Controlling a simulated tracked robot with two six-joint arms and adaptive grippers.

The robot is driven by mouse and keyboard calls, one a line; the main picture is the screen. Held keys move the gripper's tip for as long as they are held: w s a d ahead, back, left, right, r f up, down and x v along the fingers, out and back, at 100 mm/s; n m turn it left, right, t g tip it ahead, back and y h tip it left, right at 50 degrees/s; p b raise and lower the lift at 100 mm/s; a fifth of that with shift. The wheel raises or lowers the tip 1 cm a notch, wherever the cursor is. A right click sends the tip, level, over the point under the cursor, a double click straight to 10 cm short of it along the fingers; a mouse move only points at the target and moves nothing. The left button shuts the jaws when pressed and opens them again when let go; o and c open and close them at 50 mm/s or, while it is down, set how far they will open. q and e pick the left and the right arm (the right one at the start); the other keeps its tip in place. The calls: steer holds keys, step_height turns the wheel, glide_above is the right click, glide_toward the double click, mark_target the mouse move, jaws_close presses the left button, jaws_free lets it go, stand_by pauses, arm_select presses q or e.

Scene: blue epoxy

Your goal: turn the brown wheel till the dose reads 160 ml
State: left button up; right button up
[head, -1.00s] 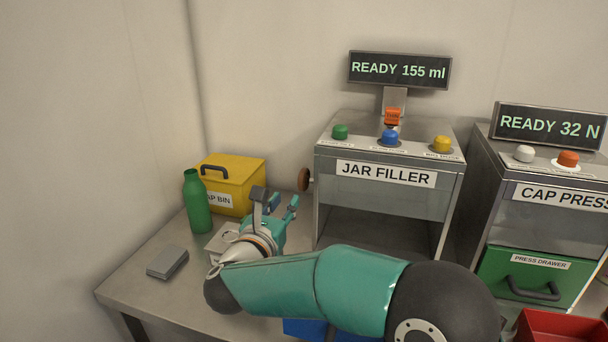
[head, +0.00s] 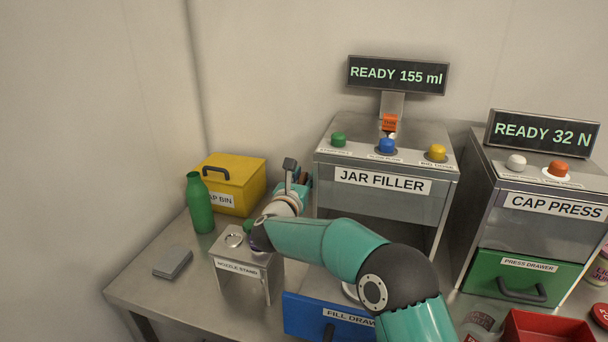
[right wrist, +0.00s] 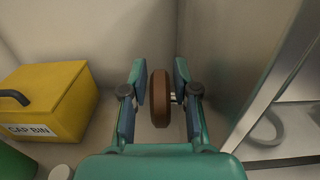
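The jar filler (head: 382,182) stands at the back of the bench, and its display (head: 397,75) reads READY 155 ml. The brown wheel (right wrist: 160,98) is on the filler's left side, seen edge-on in the right wrist view. In the head view the wheel (head: 304,177) is mostly hidden behind my right gripper (head: 298,178). In the right wrist view the right gripper (right wrist: 160,84) is open, with one finger on each side of the wheel and a visible gap to each. My left gripper is not in view.
The yellow cap bin (head: 237,183) and green bottle (head: 198,203) stand left of the wheel. The nozzle stand (head: 239,268) and blue fill drawer (head: 318,314) are in front. The cap press (head: 548,205) stands right. A grey block (head: 172,262) lies near the left edge.

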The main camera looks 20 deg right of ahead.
jaws_close()
steer(key=shift+r+g+p, duration=0.15)
steer(key=shift+g+p, duration=0.2)
steer(key=shift+g, duration=0.05)
steer(key=shift+w+y, duration=0.1)
steer(key=shift+y, duration=0.3)
jaws_free()
steer(key=v, duration=1.2)
